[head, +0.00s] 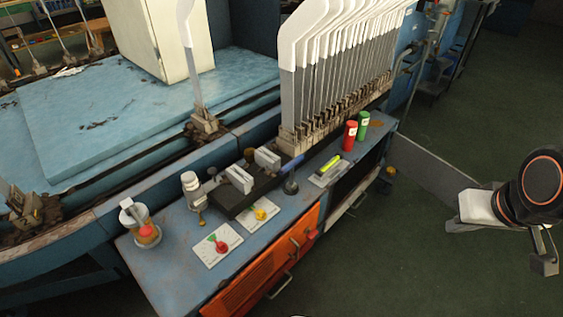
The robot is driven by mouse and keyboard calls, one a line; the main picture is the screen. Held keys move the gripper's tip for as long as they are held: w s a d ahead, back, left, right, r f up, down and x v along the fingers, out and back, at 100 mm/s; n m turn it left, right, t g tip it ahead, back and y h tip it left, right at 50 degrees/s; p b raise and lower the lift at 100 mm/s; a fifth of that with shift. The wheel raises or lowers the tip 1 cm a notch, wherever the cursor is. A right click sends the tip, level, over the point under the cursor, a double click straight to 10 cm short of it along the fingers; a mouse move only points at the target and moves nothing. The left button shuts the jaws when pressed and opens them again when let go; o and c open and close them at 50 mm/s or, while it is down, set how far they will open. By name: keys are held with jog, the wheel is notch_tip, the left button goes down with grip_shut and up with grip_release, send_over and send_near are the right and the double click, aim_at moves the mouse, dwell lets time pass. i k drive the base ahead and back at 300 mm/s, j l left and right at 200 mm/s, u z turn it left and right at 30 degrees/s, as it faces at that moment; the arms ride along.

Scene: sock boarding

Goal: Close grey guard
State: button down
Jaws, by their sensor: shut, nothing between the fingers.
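The grey guard (430,168) is a flat panel at the right end of the blue bench. It stands swung out from the bench over the green floor, at an angle to the bench front. Its far right end is partly hidden behind my arm. My gripper (544,265) is at the right edge, to the right of the guard and apart from it. It is shut and empty, though its fingers are small in this view. The dark opening (352,181) under the bench top beside the guard is uncovered.
The bench top (165,272) holds a red cylinder (349,135), a green cylinder (362,125) and small control plates. An orange panel (265,270) with handles covers the bench front. White sock boards (310,40) stand in a row behind. The green floor at lower right is clear.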

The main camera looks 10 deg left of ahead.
aim_at(438, 177)
jog(key=i+l+u, duration=0.3)
jog(key=u, duration=0.15)
jog(key=i+l+u, duration=0.25)
jog(key=l+u, duration=0.2)
jog(key=i+l+u, duration=0.2)
jog(key=l+u, duration=0.25)
jog(key=z, duration=0.5)
jog(key=i+z, duration=0.1)
jog(key=z, duration=0.4)
jog(key=j+z, duration=0.1)
jog(key=z, duration=0.9)
jog(key=j+z, duration=0.1)
jog(key=z, duration=0.4)
